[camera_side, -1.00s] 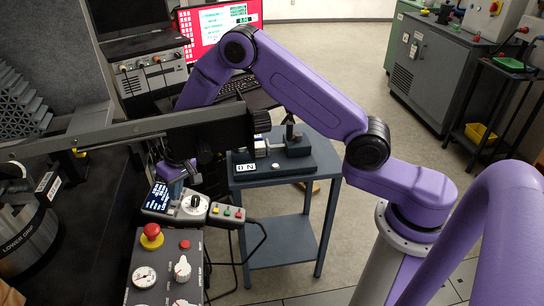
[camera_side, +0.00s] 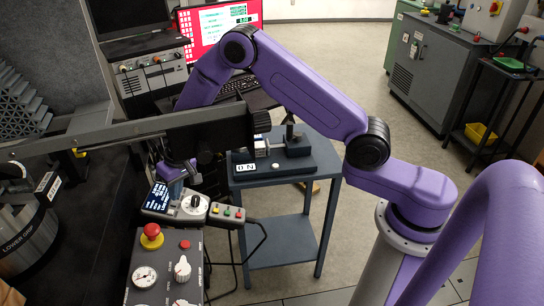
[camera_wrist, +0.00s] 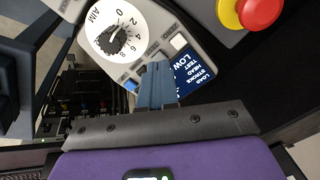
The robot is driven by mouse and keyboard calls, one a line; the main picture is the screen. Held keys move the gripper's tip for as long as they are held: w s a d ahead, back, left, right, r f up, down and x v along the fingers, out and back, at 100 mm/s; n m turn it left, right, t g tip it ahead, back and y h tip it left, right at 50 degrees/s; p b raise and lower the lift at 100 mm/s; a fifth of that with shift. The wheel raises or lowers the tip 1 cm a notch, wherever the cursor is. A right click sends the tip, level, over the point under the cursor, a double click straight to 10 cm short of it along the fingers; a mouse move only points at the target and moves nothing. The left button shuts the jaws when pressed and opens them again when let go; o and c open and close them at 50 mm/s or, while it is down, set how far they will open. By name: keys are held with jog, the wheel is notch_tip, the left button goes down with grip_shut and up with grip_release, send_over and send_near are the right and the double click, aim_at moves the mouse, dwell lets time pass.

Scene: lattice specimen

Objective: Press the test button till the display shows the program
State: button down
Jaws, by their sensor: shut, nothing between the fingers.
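The control box has a dark blue display (camera_wrist: 195,72) with white text, including "LOAD", "HEAD" and "LOW"; it also shows in the side view (camera_side: 158,197). Beside it is a white dial (camera_wrist: 117,32) with a black knob, also in the side view (camera_side: 194,204). Between them runs a row of small buttons: a white one (camera_wrist: 178,42) and a blue one (camera_wrist: 130,86). I cannot tell which is the test button. My gripper (camera_wrist: 155,74) is shut and empty, its blue-grey fingertips over this row, hiding its middle. I cannot tell whether they touch. It also shows in the side view (camera_side: 177,188).
A red mushroom button (camera_side: 152,231) on a grey panel (camera_side: 142,263) stands in front of the box. A small box with coloured buttons (camera_side: 227,213) is at its right. A blue side table (camera_side: 280,178) stands behind.

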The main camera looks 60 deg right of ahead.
jog(key=shift+x, duration=1.15)
jog(key=shift+r, duration=0.15)
jog(key=shift+v, duration=2.05)
jog(key=shift+r, duration=0.1)
jog(key=shift+x, duration=1.15)
jog(key=shift+x, duration=1.15)
dwell(0.8)
jog(key=shift+r, duration=0.1)
jog(key=shift+v, duration=2.1)
